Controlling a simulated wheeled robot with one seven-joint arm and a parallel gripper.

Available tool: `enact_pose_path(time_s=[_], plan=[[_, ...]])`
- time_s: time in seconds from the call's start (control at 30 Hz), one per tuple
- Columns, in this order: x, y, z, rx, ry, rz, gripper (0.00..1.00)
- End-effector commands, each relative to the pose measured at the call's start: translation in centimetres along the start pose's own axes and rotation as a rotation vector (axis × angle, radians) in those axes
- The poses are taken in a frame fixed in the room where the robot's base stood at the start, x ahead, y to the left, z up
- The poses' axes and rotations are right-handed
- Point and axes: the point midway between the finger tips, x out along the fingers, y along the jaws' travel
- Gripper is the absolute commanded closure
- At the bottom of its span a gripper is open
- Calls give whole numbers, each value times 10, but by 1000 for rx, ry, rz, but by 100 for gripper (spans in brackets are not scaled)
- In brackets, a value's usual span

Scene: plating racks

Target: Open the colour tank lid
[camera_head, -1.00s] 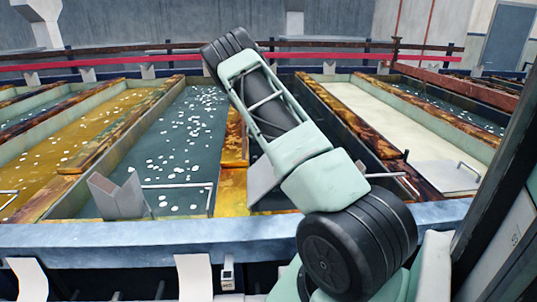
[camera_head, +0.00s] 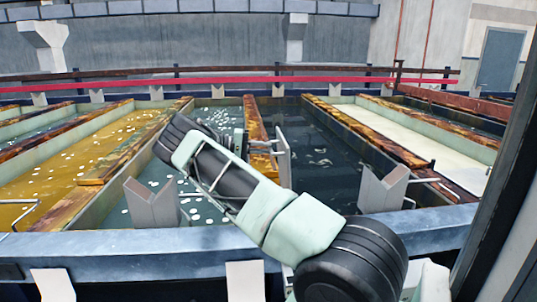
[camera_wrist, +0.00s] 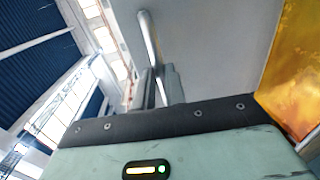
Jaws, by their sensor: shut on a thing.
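The lid is a flat grey panel (camera_head: 284,158) that stands up on edge near the left side of the dark colour tank (camera_head: 325,145). In the wrist view the lid (camera_wrist: 215,45) fills the upper middle, with its bar handle (camera_wrist: 149,38) running down between my fingers. My gripper (camera_wrist: 158,88) is shut on this handle. In the head view my gripper (camera_head: 268,149) is small, at the left face of the lid, and partly hard to make out. The dark tank is uncovered, with pale shapes in its liquid.
A rusty orange divider (camera_head: 255,120) runs beside the lid. A blue-grey front beam (camera_head: 130,255) crosses below the tanks. Grey V-shaped brackets (camera_head: 152,204) (camera_head: 383,188) stand on the beam. A yellow tank (camera_head: 70,165) lies left and a cream tank (camera_head: 425,130) right.

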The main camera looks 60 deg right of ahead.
Motion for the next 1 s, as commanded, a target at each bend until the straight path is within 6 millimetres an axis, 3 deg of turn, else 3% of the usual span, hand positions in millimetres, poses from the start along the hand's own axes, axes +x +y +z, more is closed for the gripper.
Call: enact_pose_path(time_s=[0.2,0.8,0.83,0.87,0.9,1.0], plan=[[-9,-11,0,1,2,83,100],[-13,-13,0,-1,2,116,100],[-13,-13,0,-1,2,115,79],[-13,-13,0,-1,2,115,71],[-13,-13,0,-1,1,115,66],[-13,-14,0,-1,1,115,66]])
